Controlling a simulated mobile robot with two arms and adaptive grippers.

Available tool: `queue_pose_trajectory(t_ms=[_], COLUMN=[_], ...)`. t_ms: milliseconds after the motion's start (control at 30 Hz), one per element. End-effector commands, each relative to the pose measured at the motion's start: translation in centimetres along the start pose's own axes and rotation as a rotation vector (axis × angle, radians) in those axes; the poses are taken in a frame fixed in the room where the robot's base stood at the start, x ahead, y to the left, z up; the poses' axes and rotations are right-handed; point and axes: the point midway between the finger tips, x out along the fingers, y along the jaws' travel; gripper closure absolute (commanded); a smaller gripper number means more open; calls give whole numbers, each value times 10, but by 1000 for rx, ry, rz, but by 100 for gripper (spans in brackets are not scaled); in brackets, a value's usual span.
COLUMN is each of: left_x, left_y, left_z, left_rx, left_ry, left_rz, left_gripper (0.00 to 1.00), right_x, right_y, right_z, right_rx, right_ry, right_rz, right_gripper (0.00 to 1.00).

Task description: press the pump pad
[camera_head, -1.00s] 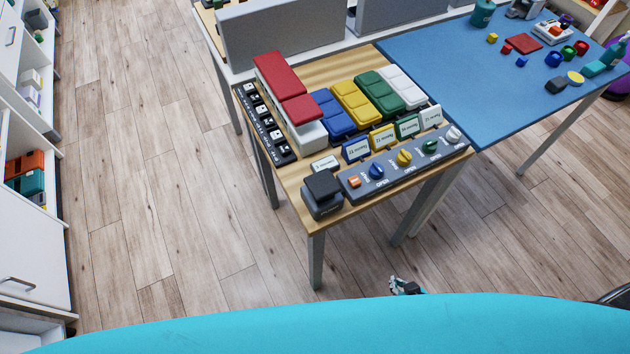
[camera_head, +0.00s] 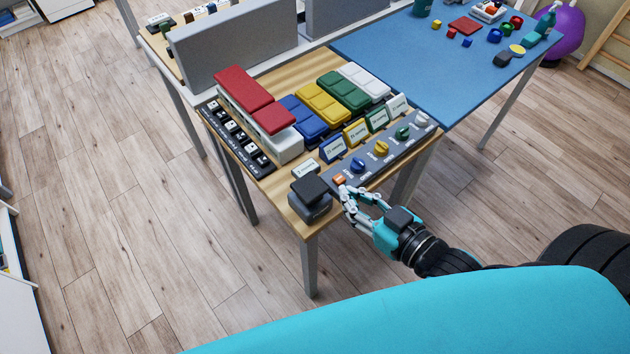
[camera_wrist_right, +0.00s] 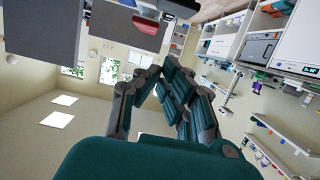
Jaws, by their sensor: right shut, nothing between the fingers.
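The dark square pad (camera_head: 310,188), which looks like the pump pad, sits on a grey housing at the near corner of the wooden table (camera_head: 290,230). My right gripper (camera_head: 345,192) is shut and empty, just right of the pad and beside the orange switch (camera_head: 339,180) at the end of the grey control panel. I cannot tell whether its fingers touch the panel. In the right wrist view the fingers (camera_wrist_right: 158,72) come together, with a large grey block at upper left. My left gripper is not in view.
The grey panel (camera_head: 400,147) carries several coloured knobs with label cards behind. Red, blue, yellow, green and white cushioned blocks stand behind them. A black switch strip (camera_head: 236,138) lies along the left edge. A blue table (camera_head: 420,70) adjoins at right. The floor at left is clear.

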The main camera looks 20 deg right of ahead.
Motion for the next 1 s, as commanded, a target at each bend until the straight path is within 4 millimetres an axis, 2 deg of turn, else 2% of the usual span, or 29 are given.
queue_pose_trajectory(t_ms=[233, 367, 467, 833, 900, 1000], left_x=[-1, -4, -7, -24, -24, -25], left_y=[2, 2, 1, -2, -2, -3], left_z=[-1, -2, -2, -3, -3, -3], left_rx=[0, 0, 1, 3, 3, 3], left_ry=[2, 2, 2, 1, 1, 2], left_rz=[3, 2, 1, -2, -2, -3], left_gripper=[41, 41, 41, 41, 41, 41], right_x=[2, 11, 26, 102, 104, 107], right_y=[0, 1, 1, 1, 0, 0], right_z=[0, -1, -3, -3, 13, 26], right_rx=[0, 0, -2, -1, 1, 0], right_ry=[0, 2, 4, 2, -7, -4], right_rz=[1, 3, 2, 2, 2, 2], right_gripper=[100, 100, 100, 100, 100, 100])
